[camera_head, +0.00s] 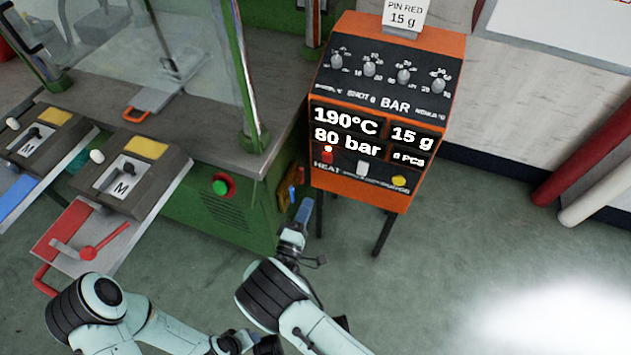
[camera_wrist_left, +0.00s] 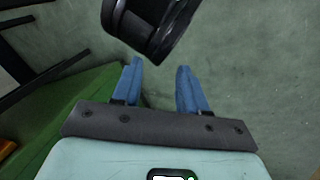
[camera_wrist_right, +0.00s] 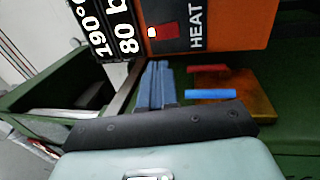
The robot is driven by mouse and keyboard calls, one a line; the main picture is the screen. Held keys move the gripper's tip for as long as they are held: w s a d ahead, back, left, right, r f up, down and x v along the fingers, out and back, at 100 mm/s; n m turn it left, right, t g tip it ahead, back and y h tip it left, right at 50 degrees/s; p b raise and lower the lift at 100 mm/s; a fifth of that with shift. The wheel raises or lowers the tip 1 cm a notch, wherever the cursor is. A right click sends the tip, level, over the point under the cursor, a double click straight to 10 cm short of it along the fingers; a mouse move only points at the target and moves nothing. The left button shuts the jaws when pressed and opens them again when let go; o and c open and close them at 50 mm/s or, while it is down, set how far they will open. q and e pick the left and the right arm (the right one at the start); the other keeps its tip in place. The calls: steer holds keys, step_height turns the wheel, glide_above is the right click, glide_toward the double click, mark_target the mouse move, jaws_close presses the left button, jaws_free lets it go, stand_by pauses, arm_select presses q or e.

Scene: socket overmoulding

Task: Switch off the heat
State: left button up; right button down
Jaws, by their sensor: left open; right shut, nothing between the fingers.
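The orange control box (camera_head: 384,198) stands on dark legs and shows 190°C, 80 bar and 15 g. Its red HEAT switch (camera_head: 328,157) is at the lower left of the front, with a small lit lamp above it. The switch also shows in the right wrist view (camera_wrist_right: 164,32). My right gripper (camera_head: 304,208) is shut and empty, below and left of the switch, apart from the box. Its blue fingers (camera_wrist_right: 157,66) point toward the box in the right wrist view. My left gripper (camera_wrist_left: 157,75) is open and empty, low over the floor side.
A white switch (camera_head: 362,169) and a yellow button (camera_head: 399,181) share the panel with the HEAT switch. The green machine (camera_head: 225,205) stands close at the left, with blue and red handles on its side. Floor at the right is clear.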

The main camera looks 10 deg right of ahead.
mark_target(327, 157)
steer(key=b+x, duration=0.2)
steer(key=x, duration=1)
steer(key=shift+w+d, duration=0.1)
steer(key=shift+d, duration=0.1)
steer(key=shift+w+d+r, duration=0.1)
steer(key=shift+w+d, duration=0.2)
steer(key=shift+w, duration=0.15)
arm_select(q)
steer(key=shift+t+y, duration=0.3)
steer(key=shift+t, duration=0.3)
steer(key=w, duration=0.1)
steer(key=w+a+f, duration=0.1)
steer(key=w+f, duration=0.1)
steer(key=shift+w+a+f, duration=0.25)
steer(key=shift+w+a, duration=0.1)
steer(key=shift+a, duration=0.05)
